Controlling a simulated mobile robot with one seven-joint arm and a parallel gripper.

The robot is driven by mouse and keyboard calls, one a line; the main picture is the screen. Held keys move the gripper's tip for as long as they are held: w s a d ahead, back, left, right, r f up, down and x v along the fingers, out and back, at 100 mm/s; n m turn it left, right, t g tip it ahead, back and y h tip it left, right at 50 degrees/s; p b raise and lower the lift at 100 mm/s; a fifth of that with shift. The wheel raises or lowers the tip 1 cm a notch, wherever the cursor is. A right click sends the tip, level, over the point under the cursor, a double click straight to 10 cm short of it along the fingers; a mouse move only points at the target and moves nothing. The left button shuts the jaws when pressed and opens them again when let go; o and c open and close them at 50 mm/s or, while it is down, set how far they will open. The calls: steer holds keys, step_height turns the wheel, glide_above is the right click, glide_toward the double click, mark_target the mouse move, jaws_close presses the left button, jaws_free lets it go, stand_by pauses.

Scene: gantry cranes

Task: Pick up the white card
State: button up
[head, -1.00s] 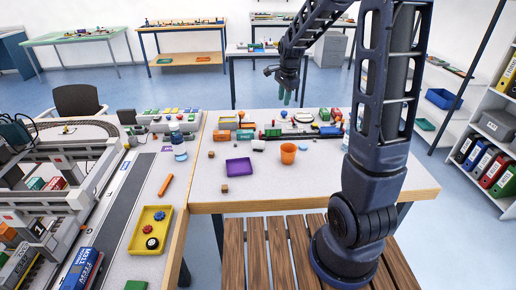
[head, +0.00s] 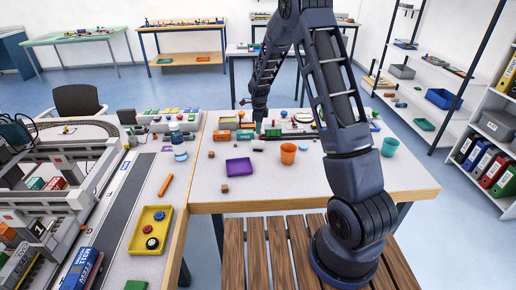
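A small white piece, which may be the white card (head: 257,144), lies on the table behind the purple tray and left of the orange cup. It is too small to make out clearly. My gripper (head: 258,129) points down over the back middle of the table, just behind the white piece in the picture. Its fingertips are tiny here, so I cannot tell whether they are apart or touch anything.
A purple tray (head: 238,166) and an orange cup (head: 288,153) stand in front. A green block (head: 272,132) and orange blocks (head: 222,135) are close to the gripper. A teal cup (head: 390,147) stands at the right. The table's front is mostly clear.

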glide_above(258, 149)
steer(key=f, duration=0.5)
steer(key=shift+w+d, duration=0.2)
steer(key=shift+w, duration=0.15)
steer(key=shift+s+a+f, duration=0.15)
steer(key=shift+f, duration=1.2)
steer(key=shift+s+a+f, duration=0.1)
steer(key=shift+f, duration=1.2)
jaws_close()
